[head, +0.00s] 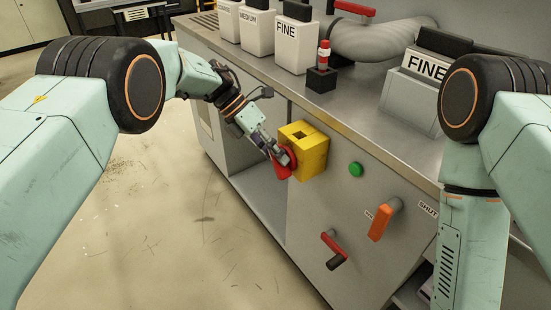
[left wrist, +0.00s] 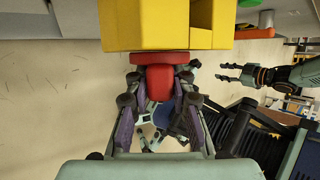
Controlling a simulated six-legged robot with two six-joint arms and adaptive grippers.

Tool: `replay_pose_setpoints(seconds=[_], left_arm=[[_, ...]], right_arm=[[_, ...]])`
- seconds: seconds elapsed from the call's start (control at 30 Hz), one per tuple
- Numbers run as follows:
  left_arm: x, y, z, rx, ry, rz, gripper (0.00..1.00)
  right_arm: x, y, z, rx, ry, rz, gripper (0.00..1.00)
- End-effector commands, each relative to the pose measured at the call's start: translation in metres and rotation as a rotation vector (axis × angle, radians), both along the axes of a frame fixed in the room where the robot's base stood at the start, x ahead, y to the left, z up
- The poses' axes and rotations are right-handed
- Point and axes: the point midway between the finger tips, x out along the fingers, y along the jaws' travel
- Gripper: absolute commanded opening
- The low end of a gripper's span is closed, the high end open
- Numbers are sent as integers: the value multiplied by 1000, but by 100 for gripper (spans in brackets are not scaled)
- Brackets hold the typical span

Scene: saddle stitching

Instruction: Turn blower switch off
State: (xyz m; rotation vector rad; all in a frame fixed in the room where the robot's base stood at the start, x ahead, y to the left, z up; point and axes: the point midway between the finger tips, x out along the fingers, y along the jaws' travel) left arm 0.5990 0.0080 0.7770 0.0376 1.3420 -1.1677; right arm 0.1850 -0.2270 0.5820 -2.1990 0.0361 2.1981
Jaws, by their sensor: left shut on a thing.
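The blower switch is a yellow box (head: 309,155) on the cabinet front, with a red lever (head: 280,172) on its left side. In the left wrist view the yellow box (left wrist: 170,28) fills the top, and the red lever (left wrist: 160,78) hangs below it between my fingers. My left gripper (head: 284,159) is shut on the red lever; in the left wrist view its fingers (left wrist: 160,90) stand on both sides of it. My right gripper (left wrist: 228,72) shows at the right of the left wrist view, fingers apart and empty. The head view does not show it.
A green button (head: 356,170), an orange handle (head: 380,221) and a red-and-black lever (head: 334,250) are on the cabinet front. Labelled canisters (head: 296,45) and a red-topped black block (head: 322,78) stand on the metal counter (head: 270,72). The floor (head: 150,210) at left is clear.

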Motion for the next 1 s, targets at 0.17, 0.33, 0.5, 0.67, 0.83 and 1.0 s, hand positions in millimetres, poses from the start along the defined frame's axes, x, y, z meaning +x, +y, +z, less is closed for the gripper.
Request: replay_pose_setpoints(seconds=[0.17, 0.33, 0.5, 0.67, 0.83, 1.0], left_arm=[[1, -1, 1, -6, 4, 3, 0], [1, -1, 1, -6, 3, 3, 0], [1, -1, 1, -6, 2, 2, 28], [0, -1, 1, -5, 3, 1, 42], [0, 0, 0, -5, 3, 1, 45], [1, 0, 1, -4, 4, 1, 45]], right_arm=[[0, 0, -1, 0, 0, 0, 40], [0, 0, -1, 0, 0, 0, 40], [0, 0, -1, 0, 0, 0, 40], [0, 0, -1, 0, 0, 0, 40], [0, 0, -1, 0, 0, 0, 40], [0, 0, -1, 0, 0, 0, 40]])
